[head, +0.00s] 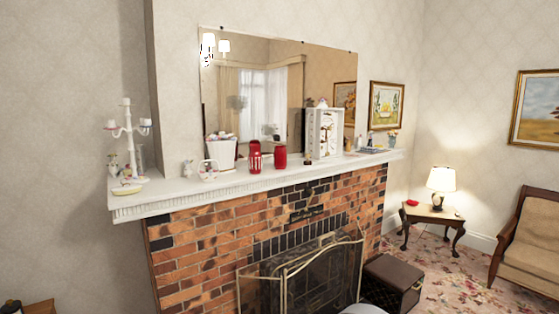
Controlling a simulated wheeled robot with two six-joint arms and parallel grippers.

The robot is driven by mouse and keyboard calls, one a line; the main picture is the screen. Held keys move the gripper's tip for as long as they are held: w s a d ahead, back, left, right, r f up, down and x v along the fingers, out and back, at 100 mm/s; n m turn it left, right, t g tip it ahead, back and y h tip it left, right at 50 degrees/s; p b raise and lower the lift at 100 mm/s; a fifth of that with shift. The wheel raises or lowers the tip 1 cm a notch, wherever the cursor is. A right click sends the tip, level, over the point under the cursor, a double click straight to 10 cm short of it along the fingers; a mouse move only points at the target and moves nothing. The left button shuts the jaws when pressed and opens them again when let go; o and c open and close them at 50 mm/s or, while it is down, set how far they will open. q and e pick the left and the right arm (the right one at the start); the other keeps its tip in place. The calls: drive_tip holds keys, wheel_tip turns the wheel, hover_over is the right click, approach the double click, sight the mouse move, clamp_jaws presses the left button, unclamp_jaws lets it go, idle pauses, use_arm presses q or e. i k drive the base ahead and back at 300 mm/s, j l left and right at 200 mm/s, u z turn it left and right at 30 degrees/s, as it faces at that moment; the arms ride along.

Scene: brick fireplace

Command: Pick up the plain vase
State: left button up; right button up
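Two red vases stand on the white mantel shelf (225,184) above the brick fireplace. The plain red vase (280,157) is the right one, upright and smooth-looking. The patterned red vase (254,158) stands just left of it, with light openings or markings on its side. A small gap shows between the two. Neither of my grippers is in view.
A white planter (221,154) stands left of the vases and a white clock case (323,133) to the right. A candelabra (129,150) stands at the left end. A mirror (285,85) hangs behind. A fire screen (303,276) stands below.

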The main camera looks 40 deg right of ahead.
sight(281, 151)
drive_tip(key=i+l, duration=0.15)
drive_tip(key=l, duration=0.25)
drive_tip(key=i+l, duration=0.15)
drive_tip(key=l, duration=0.2)
drive_tip(key=i+l, duration=0.15)
drive_tip(key=l, duration=0.25)
drive_tip(key=i+l, duration=0.15)
drive_tip(key=l, duration=0.25)
drive_tip(key=i+l, duration=0.15)
drive_tip(key=l, duration=0.2)
drive_tip(key=i+l, duration=0.15)
drive_tip(key=l, duration=0.25)
drive_tip(key=i+l, duration=0.15)
drive_tip(key=l, duration=0.2)
